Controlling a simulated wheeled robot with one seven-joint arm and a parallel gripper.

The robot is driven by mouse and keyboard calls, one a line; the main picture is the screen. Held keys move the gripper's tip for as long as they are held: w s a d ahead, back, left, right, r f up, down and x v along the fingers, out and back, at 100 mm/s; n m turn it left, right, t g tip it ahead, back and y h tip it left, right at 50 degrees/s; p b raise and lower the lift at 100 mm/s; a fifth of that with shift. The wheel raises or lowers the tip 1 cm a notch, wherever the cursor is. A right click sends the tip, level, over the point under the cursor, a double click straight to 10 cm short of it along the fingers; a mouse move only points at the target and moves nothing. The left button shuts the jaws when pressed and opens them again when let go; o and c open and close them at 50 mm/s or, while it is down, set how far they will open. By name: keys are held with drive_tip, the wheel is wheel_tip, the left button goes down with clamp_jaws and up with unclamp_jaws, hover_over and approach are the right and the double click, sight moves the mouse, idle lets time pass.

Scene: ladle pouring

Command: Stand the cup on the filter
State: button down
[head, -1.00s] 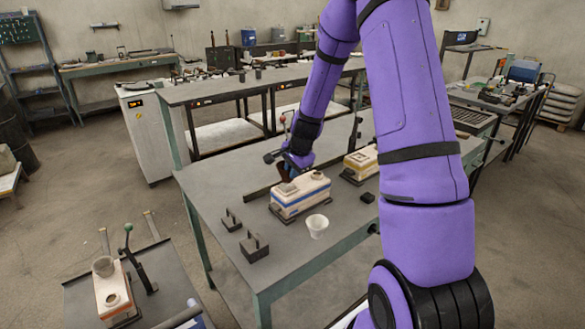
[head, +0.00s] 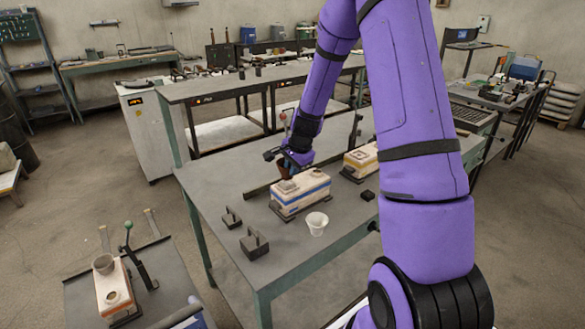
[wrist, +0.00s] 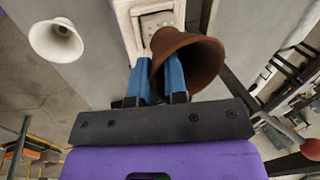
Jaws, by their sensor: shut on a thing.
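The brown cup (wrist: 205,58) is in my gripper (wrist: 158,72), its wall between the two blue fingers. In the wrist view its open mouth shows towards the camera and it overlaps the edge of a pale mould block (wrist: 131,28). The filter (wrist: 157,22) appears as a pale square piece with small marks on top of that block, just beyond the cup. In the head view the cup (head: 284,171) is small and partly covered by my gripper (head: 292,162), at the far left end of the blue-striped block (head: 301,196). Contact between cup and filter cannot be told.
A white cup (head: 317,223) stands in front of the block; it also shows in the wrist view (wrist: 56,40). Two dark handled weights (head: 254,244) stand to the left.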

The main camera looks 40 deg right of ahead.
drive_tip(key=shift+f, duration=0.95)
idle(0.6)
drive_tip(key=c, duration=1.1)
unclamp_jaws()
drive_tip(key=v, duration=1.1)
